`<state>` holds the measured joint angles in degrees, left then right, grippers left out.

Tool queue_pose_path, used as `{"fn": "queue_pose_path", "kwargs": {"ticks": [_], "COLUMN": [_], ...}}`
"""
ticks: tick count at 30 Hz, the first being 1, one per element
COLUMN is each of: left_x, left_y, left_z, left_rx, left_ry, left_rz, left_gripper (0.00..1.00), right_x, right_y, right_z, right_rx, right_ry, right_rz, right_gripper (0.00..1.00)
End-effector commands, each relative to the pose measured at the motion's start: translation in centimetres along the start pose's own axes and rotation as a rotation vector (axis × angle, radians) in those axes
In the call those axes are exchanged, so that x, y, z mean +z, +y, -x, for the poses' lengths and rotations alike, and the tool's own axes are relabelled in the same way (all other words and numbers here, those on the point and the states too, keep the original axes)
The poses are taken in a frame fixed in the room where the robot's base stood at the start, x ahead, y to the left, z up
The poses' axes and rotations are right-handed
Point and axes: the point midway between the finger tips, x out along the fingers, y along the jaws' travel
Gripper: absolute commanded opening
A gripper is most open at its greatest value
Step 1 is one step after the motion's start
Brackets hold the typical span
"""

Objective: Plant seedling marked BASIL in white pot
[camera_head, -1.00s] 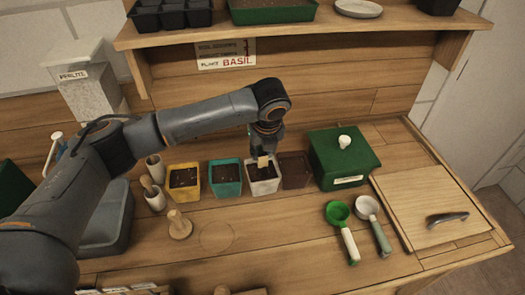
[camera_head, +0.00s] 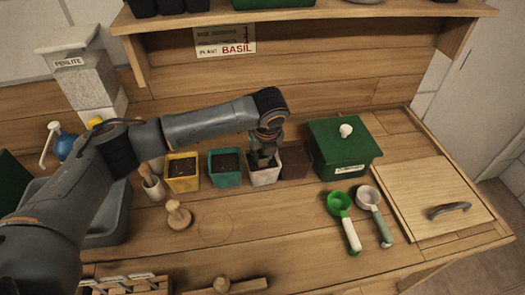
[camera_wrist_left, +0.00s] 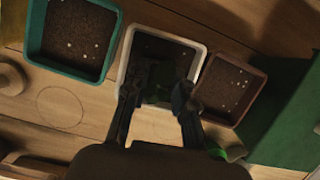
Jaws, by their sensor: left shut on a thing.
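The white pot (camera_head: 264,178) stands in the row of pots on the bench, between the teal pot and the brown pot. It also shows in the left wrist view (camera_wrist_left: 126,62), with dark soil inside. My left gripper (camera_head: 263,158) points down into the white pot. In the left wrist view its fingers (camera_wrist_left: 157,98) are apart around a dark, greenish seedling (camera_wrist_left: 160,88) and shut on it, within the pot's opening. The seedling's marking cannot be read and its lower part is hidden. My right gripper is not in view.
A yellow pot (camera_head: 183,178), teal pot (camera_head: 225,178) and brown pot (camera_head: 295,168) flank it. A green lidded box (camera_head: 342,160) stands right, with two scoops (camera_head: 341,208) in front. A wooden rack with labels (camera_head: 128,289) is at the front edge. The sign (camera_head: 224,42) reads BASIL.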

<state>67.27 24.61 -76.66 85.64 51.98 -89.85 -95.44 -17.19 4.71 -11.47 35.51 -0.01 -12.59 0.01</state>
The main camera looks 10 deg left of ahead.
Motion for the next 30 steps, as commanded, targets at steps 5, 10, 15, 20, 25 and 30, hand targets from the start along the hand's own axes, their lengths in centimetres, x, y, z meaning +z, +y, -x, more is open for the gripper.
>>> {"fn": "queue_pose_path", "kwargs": {"ticks": [5, 10, 15, 20, 25, 30], "left_x": [0.0, 0.0, 0.0, 0.0, 0.1, 0.3], "left_y": [0.0, 0.0, 0.0, 0.0, 0.0, 0.0], "left_z": [0.0, 0.0, 0.0, 0.0, 0.2, 1.1], "left_rx": [0.000, 0.000, 0.000, 0.000, 0.000, 0.000], "left_ry": [0.000, 0.000, 0.000, 0.000, 0.000, 0.000], "left_rz": [0.000, 0.000, 0.000, 0.000, 0.000, 0.000], "left_gripper": [0.04, 0.04, 0.52, 0.52, 0.52, 0.52], "right_x": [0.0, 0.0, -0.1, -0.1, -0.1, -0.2], "right_y": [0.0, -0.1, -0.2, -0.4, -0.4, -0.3], "right_z": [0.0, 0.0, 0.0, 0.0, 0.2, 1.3], "right_rx": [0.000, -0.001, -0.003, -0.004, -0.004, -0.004], "right_ry": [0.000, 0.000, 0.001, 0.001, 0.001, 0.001], "right_rz": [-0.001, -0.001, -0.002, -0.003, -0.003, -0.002], "right_gripper": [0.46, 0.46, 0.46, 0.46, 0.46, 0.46]}}
